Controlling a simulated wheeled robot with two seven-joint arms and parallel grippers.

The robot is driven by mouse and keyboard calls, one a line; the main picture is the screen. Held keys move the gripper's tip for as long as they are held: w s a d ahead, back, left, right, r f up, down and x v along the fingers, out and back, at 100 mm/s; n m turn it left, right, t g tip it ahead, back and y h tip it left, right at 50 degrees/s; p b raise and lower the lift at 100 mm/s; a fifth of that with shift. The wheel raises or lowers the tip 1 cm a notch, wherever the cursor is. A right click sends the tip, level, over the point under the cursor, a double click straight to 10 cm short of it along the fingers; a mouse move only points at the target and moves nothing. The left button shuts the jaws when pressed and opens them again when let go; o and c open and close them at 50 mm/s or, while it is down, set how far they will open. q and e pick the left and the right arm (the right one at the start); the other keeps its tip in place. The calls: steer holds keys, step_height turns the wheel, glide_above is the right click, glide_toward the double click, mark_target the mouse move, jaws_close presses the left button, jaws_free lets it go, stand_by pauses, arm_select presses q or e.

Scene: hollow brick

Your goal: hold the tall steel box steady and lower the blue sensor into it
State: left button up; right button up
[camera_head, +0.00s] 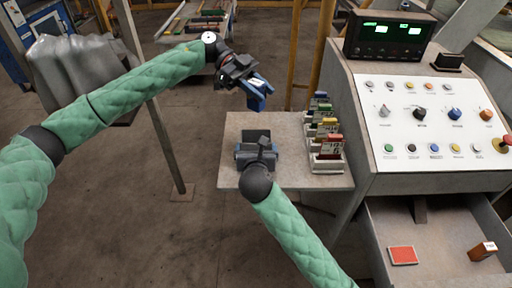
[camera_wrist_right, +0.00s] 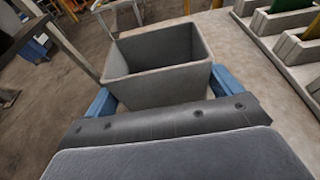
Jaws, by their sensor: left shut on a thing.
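The tall steel box (camera_wrist_right: 160,85) is grey, open at the top and looks empty inside in the right wrist view. It stands upright on the small table; in the head view its dark top (camera_head: 256,136) shows behind my right gripper. My right gripper (camera_head: 257,156) has one blue finger at either side of the box, close against its walls; whether they press on it is unclear. My left gripper (camera_head: 257,92) is raised above and behind the box, shut on the blue sensor (camera_head: 259,103), which is hard to tell from the blue fingers.
The small table (camera_head: 236,125) has bare room left of the box. A row of grey holders with coloured cards (camera_head: 327,145) stands close on its right. A control console (camera_head: 425,120) with an open drawer (camera_head: 440,235) is farther right.

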mark_target(260, 107)
arm_select(q)
step_height(260, 107, down, 6)
steer(key=n+t+h, duration=0.1)
steer(key=n+t, duration=0.1)
steer(key=shift+w+n+t, duration=0.15)
steer(key=shift+n+t, duration=0.15)
steer(key=shift+t, duration=0.1)
steer(key=shift+f, duration=1.8)
